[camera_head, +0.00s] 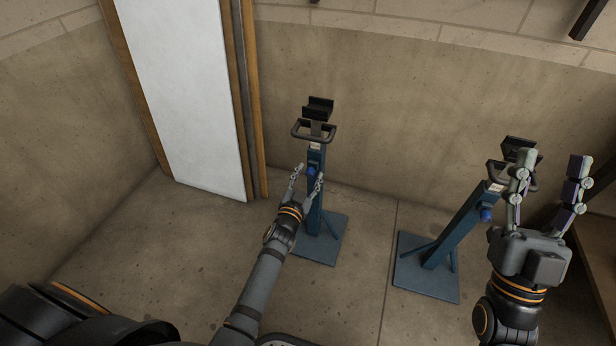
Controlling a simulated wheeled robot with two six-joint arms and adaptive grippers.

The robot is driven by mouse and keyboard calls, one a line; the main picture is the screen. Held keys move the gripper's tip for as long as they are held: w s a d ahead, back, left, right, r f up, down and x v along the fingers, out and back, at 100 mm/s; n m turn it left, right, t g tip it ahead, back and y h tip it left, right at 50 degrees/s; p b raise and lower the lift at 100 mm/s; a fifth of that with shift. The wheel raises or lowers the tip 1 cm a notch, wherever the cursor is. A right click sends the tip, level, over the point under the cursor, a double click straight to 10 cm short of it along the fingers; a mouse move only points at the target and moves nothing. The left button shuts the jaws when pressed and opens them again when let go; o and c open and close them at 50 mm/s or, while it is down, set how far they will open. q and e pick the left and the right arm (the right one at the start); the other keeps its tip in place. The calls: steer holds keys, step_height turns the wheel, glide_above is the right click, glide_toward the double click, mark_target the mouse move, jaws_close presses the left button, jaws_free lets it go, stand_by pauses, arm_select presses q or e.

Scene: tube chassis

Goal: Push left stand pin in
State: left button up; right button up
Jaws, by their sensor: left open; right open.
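The left stand (314,218) is a blue upright post on a square base plate (321,246), with a black handle and a black cradle (318,107) on top. Its blue pin (311,171) sticks out from the upper part of the post. My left gripper (307,178) is open, with its fingers on either side of the pin or just in front of it; I cannot tell whether they touch it. My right gripper (548,162) is open and empty, raised in front of the right stand (457,226), hiding part of its top.
The right stand has its own blue pin (487,214). A white panel with wooden edges (185,90) leans at the left wall. A brown wooden surface (597,240) is at the far right. The concrete floor (365,290) between the stands is clear.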

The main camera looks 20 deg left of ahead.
arm_select(q)
steer(key=s, duration=1.2)
steer(key=shift+a, duration=0.2)
